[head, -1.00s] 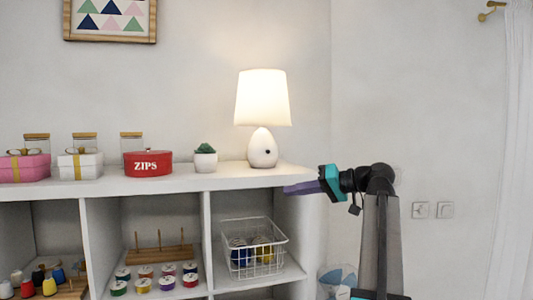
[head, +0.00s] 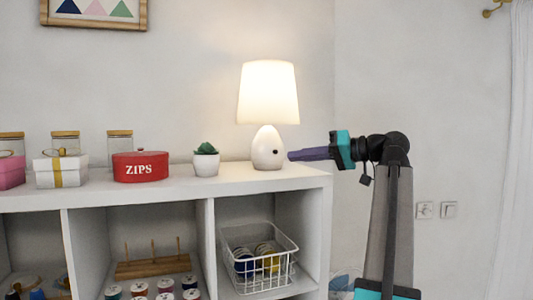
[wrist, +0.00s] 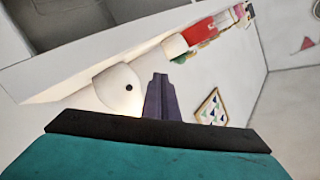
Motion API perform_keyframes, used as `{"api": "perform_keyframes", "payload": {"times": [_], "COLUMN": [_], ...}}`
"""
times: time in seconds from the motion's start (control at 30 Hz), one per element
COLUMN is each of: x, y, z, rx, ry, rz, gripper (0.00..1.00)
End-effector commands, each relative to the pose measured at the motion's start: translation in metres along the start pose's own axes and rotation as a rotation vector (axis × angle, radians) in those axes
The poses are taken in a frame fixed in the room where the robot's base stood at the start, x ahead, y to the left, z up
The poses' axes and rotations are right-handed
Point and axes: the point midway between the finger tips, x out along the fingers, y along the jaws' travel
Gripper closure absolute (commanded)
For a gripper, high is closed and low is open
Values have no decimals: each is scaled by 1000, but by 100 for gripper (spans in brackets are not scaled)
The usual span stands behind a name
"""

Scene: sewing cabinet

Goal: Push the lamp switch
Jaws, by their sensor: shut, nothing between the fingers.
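The lamp (head: 267,95) stands on the cabinet top near its right end, and its shade glows. Its white egg-shaped base (head: 263,150) carries a small dark round switch (head: 276,152) on the front. In the wrist view the switch (wrist: 128,87) shows on the base (wrist: 112,92), to the left of my fingertips. My gripper (head: 291,156) is shut and empty, pointing left with its purple fingers just right of the lamp base. A small gap seems to lie between the fingertips and the base. My gripper also shows in the wrist view (wrist: 160,78).
A potted succulent (head: 206,161), a red ZIPS tin (head: 141,168) and a white gift box (head: 60,172) stand left of the lamp on the cabinet top (head: 235,178). A wire basket (head: 262,270) sits in the compartment below. The front strip of the top is clear.

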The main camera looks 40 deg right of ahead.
Motion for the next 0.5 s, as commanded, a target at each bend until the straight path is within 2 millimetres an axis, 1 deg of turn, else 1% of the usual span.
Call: {"api": "perform_keyframes", "payload": {"times": [0.5], "x": [8], "y": [-2], "z": [0], "rx": [-2], "ry": [-6], "rz": [-8], "gripper": [100]}}
